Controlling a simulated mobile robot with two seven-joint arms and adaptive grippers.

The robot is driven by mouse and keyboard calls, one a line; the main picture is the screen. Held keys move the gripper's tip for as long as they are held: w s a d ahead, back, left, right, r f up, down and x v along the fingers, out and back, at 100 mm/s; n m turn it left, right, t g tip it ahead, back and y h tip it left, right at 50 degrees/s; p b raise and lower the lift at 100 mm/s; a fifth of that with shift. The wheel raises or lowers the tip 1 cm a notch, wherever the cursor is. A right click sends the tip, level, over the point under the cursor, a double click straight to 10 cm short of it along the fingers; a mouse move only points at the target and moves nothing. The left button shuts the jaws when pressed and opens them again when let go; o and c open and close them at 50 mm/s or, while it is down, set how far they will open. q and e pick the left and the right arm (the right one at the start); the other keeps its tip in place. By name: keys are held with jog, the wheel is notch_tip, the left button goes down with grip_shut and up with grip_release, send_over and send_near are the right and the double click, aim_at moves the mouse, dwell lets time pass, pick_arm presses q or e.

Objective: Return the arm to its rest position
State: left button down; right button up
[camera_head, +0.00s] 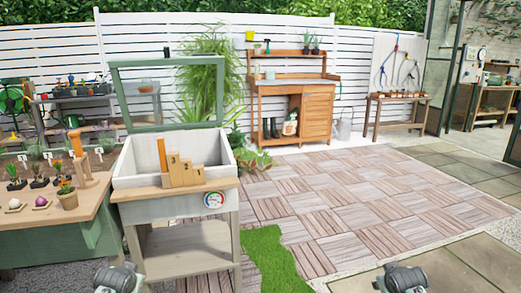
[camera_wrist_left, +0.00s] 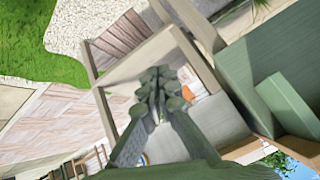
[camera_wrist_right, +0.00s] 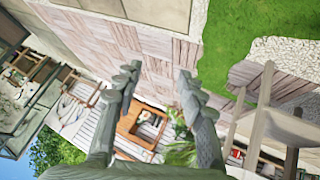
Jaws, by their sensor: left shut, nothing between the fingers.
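My left gripper (camera_wrist_left: 155,80) is shut with nothing between its fingers. In the left wrist view it appears in front of the pale wooden stand (camera_wrist_left: 130,70), but I cannot tell how far apart they are. My right gripper (camera_wrist_right: 157,80) is open and empty, with its two fingers apart over a view of the paved patio. In the head view, only grey parts of my two arms (camera_head: 118,278) (camera_head: 402,278) show at the bottom edge, one at left and one at right.
A wooden potting table (camera_head: 315,115) stands at the back. The tiled patio (camera_head: 345,205) in the middle and right is clear.

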pick_arm(q)
jog(key=s+d+f+g, duration=0.1)
jog(key=s+d+f, duration=0.2)
jog(key=s+f, duration=0.4)
jog(key=s+d+f+g+h, duration=0.1)
jog(key=s+f, duration=0.6)
jog(key=s, duration=1)
jog(key=s+d+f+g, duration=0.3)
jog(key=s+d+f, duration=0.2)
jog(key=s, duration=0.7)
notch_tip(320, 180, down, 2)
jog(key=shift+s+d+h, duration=0.15)
jog(key=shift+d+h, duration=0.1)
jog(key=shift+h, duration=0.15)
pick_arm(e)
jog(key=s+a+f+g, duration=0.1)
jog(key=s+a+f, duration=0.2)
jog(key=s+f, duration=0.4)
jog(key=s+a+f+g+y, duration=0.1)
jog(key=s+f, duration=0.6)
jog(key=s, duration=1)
jog(key=s+a+f+g, duration=0.3)
jog(key=s+a+f, duration=0.2)
jog(key=s, duration=0.7)
notch_tip(320, 180, down, 2)
jog(key=shift+s+a+y, duration=0.2)
jog(key=shift+a+y, duration=0.05)
jog(key=shift+y, duration=0.15)
